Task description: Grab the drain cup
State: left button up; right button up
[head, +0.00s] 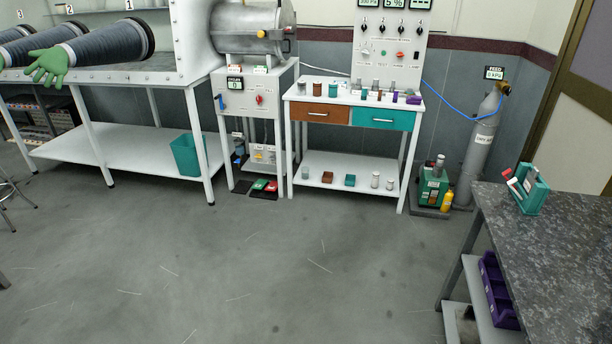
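I cannot tell which thing is the drain cup. Several small cup-like or jar-like items stand on the white bench (350,159) with two drawers. On its top are a teal one (333,88) and several small grey, brown and purple pieces. On its lower shelf are a grey one (305,172), a brown block-like one (327,177), a teal one (350,180) and two pale ones at the right. They are too small to make out in detail. Neither of my grippers is in view.
A green pump-like unit (432,187) and grey gas cylinder (480,145) stand right of the bench. A dark stone-topped table (550,250) fills the right front, with a teal rack (530,190) on it. A teal bin (188,155) is at left. The middle floor is clear.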

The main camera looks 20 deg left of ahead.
aim_at(305, 173)
jog(key=i+u, duration=0.4)
jog(key=i, duration=2.5)
